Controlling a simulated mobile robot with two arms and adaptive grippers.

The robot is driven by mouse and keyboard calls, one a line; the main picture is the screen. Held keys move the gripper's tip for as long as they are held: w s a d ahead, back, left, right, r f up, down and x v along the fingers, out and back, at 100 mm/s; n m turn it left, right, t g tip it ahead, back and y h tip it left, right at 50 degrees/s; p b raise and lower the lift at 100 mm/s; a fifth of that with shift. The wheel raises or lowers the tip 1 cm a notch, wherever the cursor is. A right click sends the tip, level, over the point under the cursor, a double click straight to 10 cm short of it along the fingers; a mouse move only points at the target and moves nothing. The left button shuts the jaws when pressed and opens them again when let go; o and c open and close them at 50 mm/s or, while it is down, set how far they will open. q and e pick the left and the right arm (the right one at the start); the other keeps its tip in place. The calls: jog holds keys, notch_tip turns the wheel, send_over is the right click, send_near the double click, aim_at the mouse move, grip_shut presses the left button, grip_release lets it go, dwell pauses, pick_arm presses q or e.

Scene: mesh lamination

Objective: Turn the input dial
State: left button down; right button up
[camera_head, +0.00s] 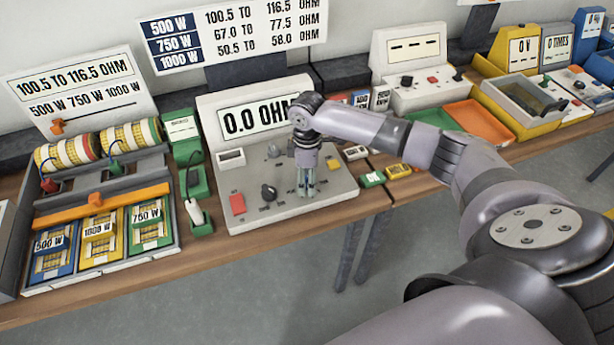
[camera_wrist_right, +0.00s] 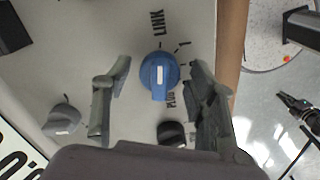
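My right gripper (camera_head: 306,190) points down over the right part of the grey meter console (camera_head: 240,215), whose display reads 0.0 OHM. In the right wrist view, a blue dial (camera_wrist_right: 160,84) with a white pointer mark sits between the two open fingers (camera_wrist_right: 158,66), with a gap on each side. Printed labels, one reading LINK, stand around this dial. A black dial (camera_wrist_right: 170,133) and a grey dial (camera_wrist_right: 62,118) are nearby. In the head view, the gripper hides the blue dial; a black dial (camera_head: 268,192) shows left of it. My left gripper is out of view.
A red button (camera_head: 237,204) is on the console's front left. A green holder (camera_head: 196,185) with a white-tipped probe stands left of the console. Small green (camera_head: 372,179) and yellow (camera_head: 398,171) blocks lie to the right. The table's front edge is close to the console.

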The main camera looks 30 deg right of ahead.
jog(key=c, duration=1)
jog(key=shift+c, duration=0.2)
jog(key=shift+r+m+p, duration=0.2)
jog(key=shift+m+p, duration=0.4)
jog(key=shift+p, duration=0.5)
jog(key=m+p, duration=0.3)
jog(key=p, duration=0.1)
jog(key=shift+m, duration=0.4)
jog(key=shift+f+m+p, duration=0.1)
jog(key=shift+m+p, duration=1.3)
jog(key=shift+p, duration=0.05)
jog(key=o, duration=1.2)
jog(key=shift+f, duration=0.1)
jog(key=shift+c, duration=0.2)
